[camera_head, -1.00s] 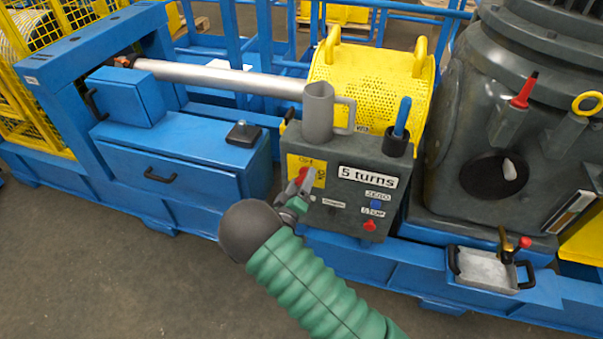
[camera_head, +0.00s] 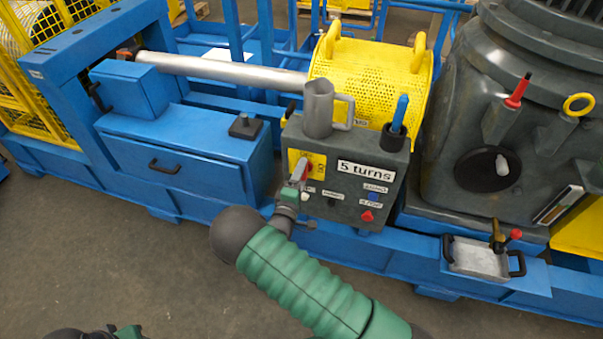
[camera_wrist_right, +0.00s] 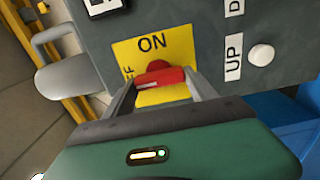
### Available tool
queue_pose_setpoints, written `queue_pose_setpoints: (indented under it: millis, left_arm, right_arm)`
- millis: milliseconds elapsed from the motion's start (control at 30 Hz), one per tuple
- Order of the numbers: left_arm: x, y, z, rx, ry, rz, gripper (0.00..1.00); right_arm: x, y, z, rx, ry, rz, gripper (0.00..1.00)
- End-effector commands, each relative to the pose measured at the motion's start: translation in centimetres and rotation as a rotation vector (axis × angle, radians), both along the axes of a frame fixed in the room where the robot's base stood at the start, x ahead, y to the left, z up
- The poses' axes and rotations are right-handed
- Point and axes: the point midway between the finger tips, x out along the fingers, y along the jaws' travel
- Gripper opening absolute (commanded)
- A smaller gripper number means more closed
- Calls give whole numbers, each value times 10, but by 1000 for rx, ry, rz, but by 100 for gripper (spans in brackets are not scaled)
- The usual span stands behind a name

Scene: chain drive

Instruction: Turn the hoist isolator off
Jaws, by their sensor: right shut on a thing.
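The hoist isolator is a red rotary handle (camera_wrist_right: 160,76) on a yellow plate (camera_wrist_right: 182,46) on the front of the dark grey control box (camera_head: 345,207). In the right wrist view the handle lies across the picture, its left end towards the partly hidden OFF lettering. ON reads above it. My right gripper (camera_wrist_right: 160,90) has a finger at either side of the handle and is shut on it. In the head view this gripper (camera_head: 298,174) hides part of the plate. Only a sliver of what looks like my left arm shows at the bottom left edge; its jaws do not show.
A grey mug (camera_head: 318,110) and a dark cup (camera_head: 393,138) holding a blue-handled tool stand on the box. Below the "5 turns" label are a blue button (camera_head: 373,196) and a red knob (camera_head: 367,216). Open floor lies in front of the blue frame.

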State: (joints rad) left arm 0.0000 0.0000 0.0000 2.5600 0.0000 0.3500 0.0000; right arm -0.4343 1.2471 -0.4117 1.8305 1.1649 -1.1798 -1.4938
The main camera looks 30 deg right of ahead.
Motion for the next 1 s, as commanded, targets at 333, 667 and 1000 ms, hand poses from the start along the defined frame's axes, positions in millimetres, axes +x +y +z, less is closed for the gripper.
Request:
queue_pose_setpoints:
  millis: [333, 667, 1000]
  left_arm:
    - [0, 0, 0, 0, 0, 0, 36]
    - [0, 0, 0, 0, 0, 0, 36]
    - [0, 0, 1, 0, 0, 0, 36]
  right_arm:
    - [-1, 3, -6, -7, 27, 4, 25]
    - [0, 2, -5, -7, 24, 4, 85]
    - [-1, 0, -1, -10, 18, 2, 87]
